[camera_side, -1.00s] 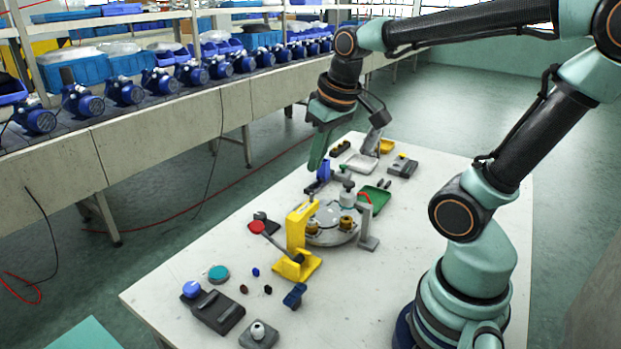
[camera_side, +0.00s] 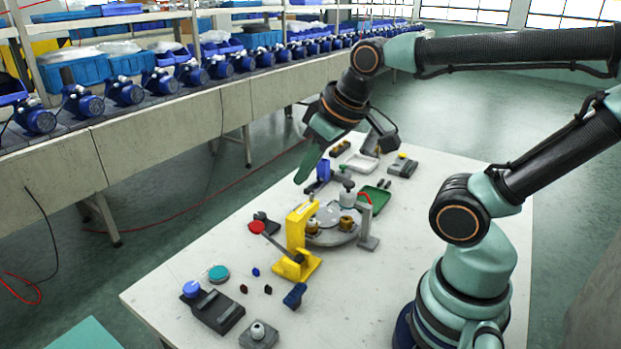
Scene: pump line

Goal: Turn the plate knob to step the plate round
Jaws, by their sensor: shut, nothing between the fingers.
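I cannot tell which knob is the plate knob. A blue knob (camera_side: 191,288) sits on a dark box at the front left, and a pale round knob (camera_side: 257,331) sits on a grey block at the front. My gripper (camera_side: 299,181) is shut and empty, tilted down to the left. It appears above the plate's back left side, apart from the table things.
A red-ended lever (camera_side: 257,227) sticks out left of the yellow press. A grey post (camera_side: 368,228) stands right of the plate. A green tray (camera_side: 374,199) and a white tray (camera_side: 359,163) lie behind. The right front of the table (camera_side: 350,300) is clear.

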